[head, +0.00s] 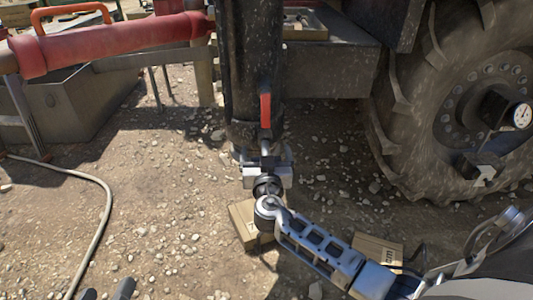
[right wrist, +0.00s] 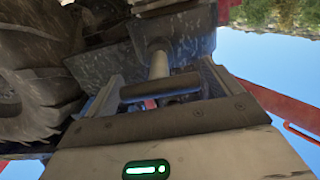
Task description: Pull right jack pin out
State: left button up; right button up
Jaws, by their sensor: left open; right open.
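The right jack is a dark, dirty upright leg (head: 252,65) in the middle of the head view. A red grip (head: 265,108) hangs at its front, with a grey metal rod (head: 265,147) below it. My right gripper (head: 267,160) is open right at the front of the jack's lower part. In the right wrist view a dark crossbar (right wrist: 160,89) on a grey shaft (right wrist: 158,64) lies between the spread fingers of my right gripper (right wrist: 160,98); contact cannot be told. My left gripper (head: 106,291) shows only dark fingertips at the bottom edge, apart and empty.
A large muddy wheel (head: 440,100) with a gauge stands to the right. Cardboard boxes (head: 243,222) lie on the gravel below my right arm. A pale hose (head: 100,225) runs along the left. A red pipe (head: 110,45) crosses the upper left.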

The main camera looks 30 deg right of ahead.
pick_arm(q)
jog(key=shift+a+f+p, duration=0.1)
jog(key=shift+f+p, duration=0.25)
pick_arm(e)
jog(key=v, duration=0.7)
jog(key=shift+s+a, duration=0.15)
jog(key=shift+s, duration=0.1)
pick_arm(q)
jog(key=shift+r, duration=0.1)
